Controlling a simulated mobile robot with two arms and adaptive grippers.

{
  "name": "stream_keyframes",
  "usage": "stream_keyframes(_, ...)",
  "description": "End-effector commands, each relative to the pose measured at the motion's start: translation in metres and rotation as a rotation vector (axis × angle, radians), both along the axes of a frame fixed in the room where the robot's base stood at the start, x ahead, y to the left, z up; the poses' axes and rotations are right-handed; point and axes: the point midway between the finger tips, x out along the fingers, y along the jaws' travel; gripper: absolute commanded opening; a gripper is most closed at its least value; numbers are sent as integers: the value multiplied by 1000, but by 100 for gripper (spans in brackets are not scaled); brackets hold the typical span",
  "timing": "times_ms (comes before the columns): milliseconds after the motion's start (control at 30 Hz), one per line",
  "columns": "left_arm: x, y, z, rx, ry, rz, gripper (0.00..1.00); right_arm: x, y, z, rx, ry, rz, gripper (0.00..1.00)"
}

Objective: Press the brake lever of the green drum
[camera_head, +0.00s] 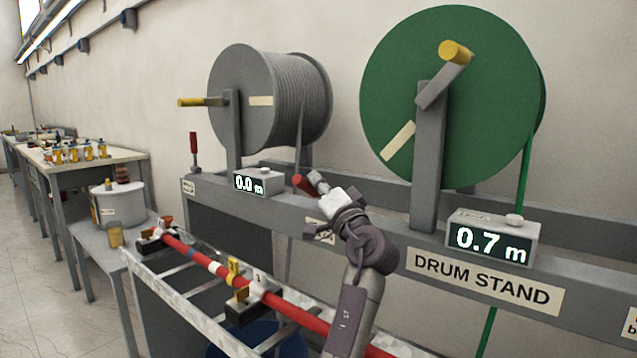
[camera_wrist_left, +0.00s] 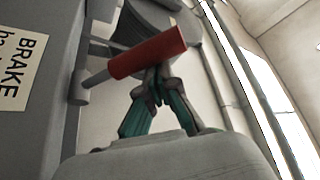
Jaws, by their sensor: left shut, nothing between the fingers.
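The green drum (camera_head: 440,95) hangs on the drum stand (camera_head: 485,283), with a green cable running down from its right side. Its brake lever, with a red handle (camera_head: 303,184), is tilted over just left of my left gripper (camera_head: 316,181). In the left wrist view the red handle (camera_wrist_left: 150,52) lies across, right in front of the shut fingertips (camera_wrist_left: 158,85). The fingertips look to be against the handle or very near it; contact is not certain. They hold nothing. A BRAKE label (camera_wrist_left: 20,70) shows at the left there. My right gripper is not in view.
A grey drum (camera_head: 262,97) stands left, with an upright red-handled lever (camera_head: 194,143). Counters read 0.0 m (camera_head: 257,182) and 0.7 m (camera_head: 492,238). A red rod (camera_head: 205,262) on a metal frame runs below my left arm. Benches line the left wall.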

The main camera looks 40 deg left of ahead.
Motion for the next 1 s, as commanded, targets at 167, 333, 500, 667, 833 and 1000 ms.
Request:
stream_keyframes(167,-1,1,-7,-10,9,8,0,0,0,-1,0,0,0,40)
stream_keyframes(333,-10,-17,-15,-9,9,5,0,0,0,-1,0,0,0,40)
stream_keyframes(500,-25,-49,-26,-6,7,1,0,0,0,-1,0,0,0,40)
stream_keyframes(667,-39,-77,-35,-2,5,0,0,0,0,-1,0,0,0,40)
stream_keyframes(833,-48,-95,-41,0,4,0,0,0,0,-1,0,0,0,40)
stream_keyframes(1000,-52,-101,-43,1,2,-1,0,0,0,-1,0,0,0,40)
